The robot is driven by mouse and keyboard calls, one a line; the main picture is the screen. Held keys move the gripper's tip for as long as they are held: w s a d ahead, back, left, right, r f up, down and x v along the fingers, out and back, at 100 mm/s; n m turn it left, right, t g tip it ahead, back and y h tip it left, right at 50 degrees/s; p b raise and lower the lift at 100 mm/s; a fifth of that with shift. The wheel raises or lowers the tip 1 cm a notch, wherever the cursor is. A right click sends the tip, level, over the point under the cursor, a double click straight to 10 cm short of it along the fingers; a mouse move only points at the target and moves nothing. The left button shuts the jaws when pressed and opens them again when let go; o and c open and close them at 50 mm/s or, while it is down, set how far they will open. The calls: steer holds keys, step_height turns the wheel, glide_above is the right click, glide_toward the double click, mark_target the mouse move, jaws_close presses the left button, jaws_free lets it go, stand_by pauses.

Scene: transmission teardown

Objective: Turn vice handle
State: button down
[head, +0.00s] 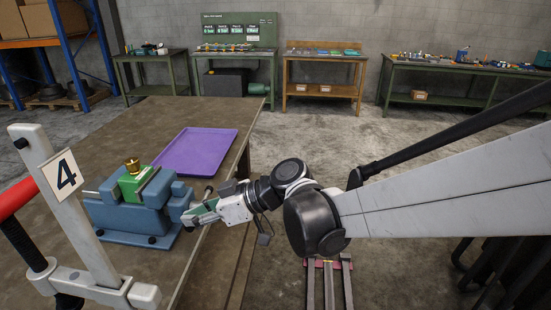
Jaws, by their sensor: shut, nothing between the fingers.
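A blue vice (126,225) is on the brown table, at the left. Its jaws hold a green block (136,184) with a brass knob-like part (132,165) on top. My gripper (188,219) is at the right end of the vice, by its screw side, with its fingers pointing left. The fingers are shut with nothing between them. A short dark-tipped rod, seemingly the vice handle (208,191), sticks up just behind the fingers. The rest of the handle is hidden by my gripper, and I cannot tell whether they touch.
A purple tray (196,151) lies on the table (128,125) behind the vice. Several workbenches line the back wall. The floor to the right of the table is mostly clear.

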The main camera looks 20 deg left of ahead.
mark_target(186, 202)
stand_by(0.4)
steer(key=r+p, duration=0.1)
steer(key=r, duration=0.1)
steer(key=r+p, duration=0.1)
steer(key=r, duration=0.1)
steer(key=shift+s+a+r+p, duration=0.1)
steer(key=shift+a+p, duration=0.2)
steer(key=shift+a, duration=0.05)
steer(key=w+d+r+m+t+h, duration=0.1)
steer(key=d+m+t+h, duration=0.3)
steer(key=d, duration=1.1)
steer(key=w+d+m+t+h, duration=0.1)
steer(key=d+m+t, duration=0.35)
steer(key=d, duration=1.05)
steer(key=s+d+f+m+t+h, duration=0.1)
steer(key=d+m, duration=0.4)
steer(key=d, duration=0.5)
steer(key=s+d+f+m+h, duration=0.1)
steer(key=s+d+m+h, duration=0.3)
steer(key=d, duration=0.7)
steer(key=m+h, duration=0.1)
steer(key=h, duration=0.1)
steer(key=shift+d+f+m+t+h, duration=0.3)
steer(key=shift+f+m+t, duration=0.05)
